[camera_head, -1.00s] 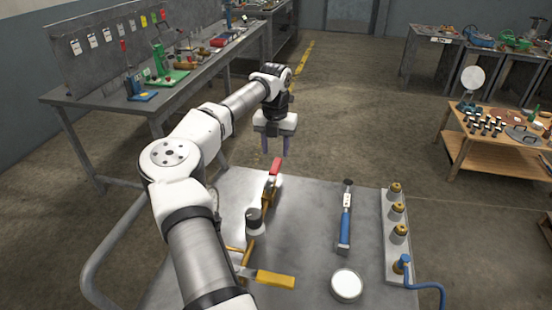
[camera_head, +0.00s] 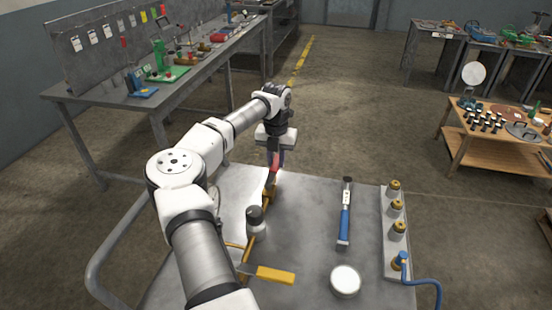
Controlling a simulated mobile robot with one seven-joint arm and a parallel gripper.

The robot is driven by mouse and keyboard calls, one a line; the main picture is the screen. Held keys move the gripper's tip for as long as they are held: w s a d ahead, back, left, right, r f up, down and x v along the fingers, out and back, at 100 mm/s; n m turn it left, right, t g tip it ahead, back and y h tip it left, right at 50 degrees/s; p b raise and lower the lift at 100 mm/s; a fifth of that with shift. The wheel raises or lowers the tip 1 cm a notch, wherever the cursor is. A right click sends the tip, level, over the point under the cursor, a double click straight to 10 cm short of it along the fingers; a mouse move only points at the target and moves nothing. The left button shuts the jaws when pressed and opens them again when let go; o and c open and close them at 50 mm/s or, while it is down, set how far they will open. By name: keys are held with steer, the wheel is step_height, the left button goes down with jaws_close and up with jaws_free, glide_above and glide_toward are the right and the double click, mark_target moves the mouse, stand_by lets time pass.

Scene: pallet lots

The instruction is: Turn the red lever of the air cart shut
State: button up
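The air cart (camera_head: 310,210) is a grey metal top below my arm. Its red lever (camera_head: 273,177) stands at the end of a brass valve and pipe (camera_head: 268,192) near the cart's far edge. My gripper (camera_head: 276,163) points down at the lever, its fingers overlapping the lever's upper part in this view. The other finger is hard to make out, so whether the fingers press on the lever cannot be told.
On the cart are a dark round-topped fitting (camera_head: 255,219), a yellow handle (camera_head: 275,275), a blue tool (camera_head: 345,220), a white round lid (camera_head: 346,281) and a strip of brass couplings (camera_head: 396,235) with a blue hose. A workbench (camera_head: 190,75) stands left, a wooden table (camera_head: 462,150) right.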

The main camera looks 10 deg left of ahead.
jaws_close()
steer(key=shift+d, duration=0.1)
steer(key=shift+d+m, duration=0.75)
steer(key=shift+m, duration=0.35)
steer(key=d+m, duration=0.1)
steer(key=m, duration=0.1)
steer(key=shift+s+d+m+b, duration=0.3)
steer(key=shift+s+d+b, duration=0.05)
steer(key=shift+d, duration=0.05)
steer(key=s+d+m, duration=0.1)
steer(key=m, duration=0.1)
steer(key=d+m+b, duration=0.1)
steer(key=m, duration=0.1)
steer(key=shift+s+d, duration=0.35)
steer(key=shift+s, duration=0.05)
steer(key=m, duration=0.1)
steer(key=s+d+m+b, duration=0.1)
steer(key=s+m, duration=0.1)
steer(key=m, duration=0.1)
steer(key=shift+s+d, duration=0.15)
steer(key=shift+d, duration=0.15)
steer(key=s+m, duration=0.1)
steer(key=m+b, duration=0.1)
steer(key=shift+s+d+m, duration=0.3)
steer(key=shift+s, duration=0.05)
steer(key=shift+s+d+m+b, duration=0.1)
steer(key=shift+s+m+b, duration=0.4)
steer(key=shift+s+m, duration=0.65)
steer(key=shift+w+m, duration=0.15)
steer(key=shift+m, duration=0.1)
